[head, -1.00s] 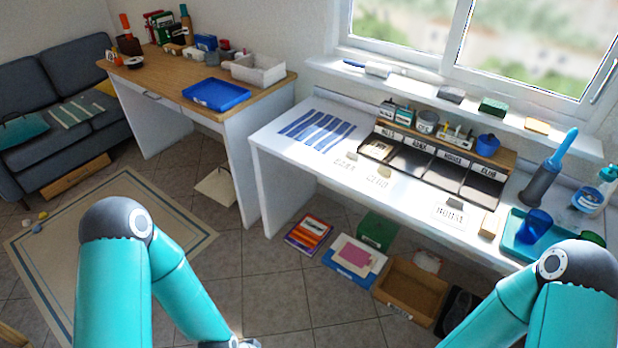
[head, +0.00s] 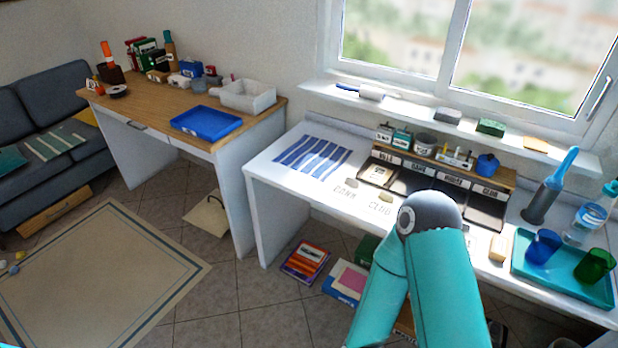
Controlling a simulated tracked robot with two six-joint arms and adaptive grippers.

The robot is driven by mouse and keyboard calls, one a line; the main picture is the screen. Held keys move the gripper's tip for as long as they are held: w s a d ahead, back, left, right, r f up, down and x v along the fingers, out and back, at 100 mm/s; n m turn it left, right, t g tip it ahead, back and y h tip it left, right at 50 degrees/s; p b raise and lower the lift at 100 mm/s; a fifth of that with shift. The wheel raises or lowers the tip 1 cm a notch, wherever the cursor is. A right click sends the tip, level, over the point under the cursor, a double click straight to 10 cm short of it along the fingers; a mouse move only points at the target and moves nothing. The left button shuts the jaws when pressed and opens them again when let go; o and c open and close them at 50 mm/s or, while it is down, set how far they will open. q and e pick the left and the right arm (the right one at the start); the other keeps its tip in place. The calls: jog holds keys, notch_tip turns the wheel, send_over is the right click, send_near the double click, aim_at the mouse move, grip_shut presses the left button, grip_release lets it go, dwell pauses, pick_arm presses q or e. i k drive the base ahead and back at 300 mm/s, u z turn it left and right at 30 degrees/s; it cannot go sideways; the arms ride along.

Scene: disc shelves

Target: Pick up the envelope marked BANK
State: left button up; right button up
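The envelope marked BANK (head: 345,190) lies flat on the white desk, in front of the sorter's left end. Its pale paper blends with the desktop, and a small grey stone-like piece (head: 351,183) sits at its back edge. A second envelope, marked CLUB (head: 380,206), lies just to its right with a similar piece (head: 386,197). My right arm rises in front of the desk, right of both envelopes; its gripper is below the picture or hidden. My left gripper is out of view. Neither envelope is touched by anything of mine that shows.
A black sorter (head: 488,212) with labelled slots stands behind the envelopes. A striped blue cloth (head: 312,157) lies to their left. At the right are a teal tray (head: 540,274) with a blue cup (head: 543,247) and a green cup (head: 594,266). Books and boxes lie under the desk.

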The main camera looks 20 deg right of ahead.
aim_at(349, 191)
jog(key=z, duration=0.1)
jog(key=i, duration=1.55)
jog(key=z, duration=0.65)
